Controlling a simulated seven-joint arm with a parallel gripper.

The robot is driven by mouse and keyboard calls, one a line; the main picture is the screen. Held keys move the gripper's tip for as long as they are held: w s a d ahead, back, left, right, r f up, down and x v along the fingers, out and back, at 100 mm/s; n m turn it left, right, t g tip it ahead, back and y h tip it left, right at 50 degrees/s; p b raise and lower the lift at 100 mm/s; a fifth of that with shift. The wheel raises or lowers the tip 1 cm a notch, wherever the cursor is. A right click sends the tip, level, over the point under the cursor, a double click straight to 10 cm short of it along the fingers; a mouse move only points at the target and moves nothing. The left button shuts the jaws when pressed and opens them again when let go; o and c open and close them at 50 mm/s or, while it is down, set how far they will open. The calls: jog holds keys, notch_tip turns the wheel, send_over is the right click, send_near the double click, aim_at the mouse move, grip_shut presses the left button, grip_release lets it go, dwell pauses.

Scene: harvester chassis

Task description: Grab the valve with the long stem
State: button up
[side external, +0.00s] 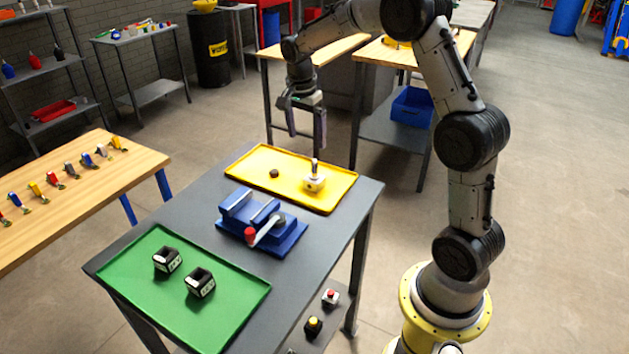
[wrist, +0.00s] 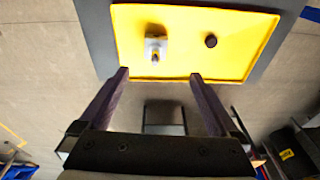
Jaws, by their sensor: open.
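A pale valve with an upright stem (side external: 314,182) stands on the right part of the yellow tray (side external: 262,153). In the wrist view the same valve (wrist: 156,47) is near the tray's left side, ahead of the fingers. A small dark round part (side external: 274,173) lies on the tray to its left; it also shows in the wrist view (wrist: 211,41). My gripper (side external: 306,126) is above the tray's far edge, higher than the valve and apart from it. In the wrist view its two fingers (wrist: 158,75) are wide apart with nothing between them.
A blue vise (side external: 262,222) with a red-tipped handle sits mid-table, in front of the yellow tray. A green tray (side external: 180,315) with two dark blocks lies at the near left. A wooden bench (side external: 60,195) with several small coloured parts stands at left.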

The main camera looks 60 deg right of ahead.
send_over(314, 176)
notch_tip(314, 176, down, 9)
jog(key=shift+w+f, duration=0.1)
jog(key=shift+d+f, duration=0.25)
jog(key=shift+f, duration=1.2)
jog(key=shift+d+f, duration=0.2)
jog(key=shift+f, duration=1.25)
jog(key=shift+w, duration=0.1)
grip_shut()
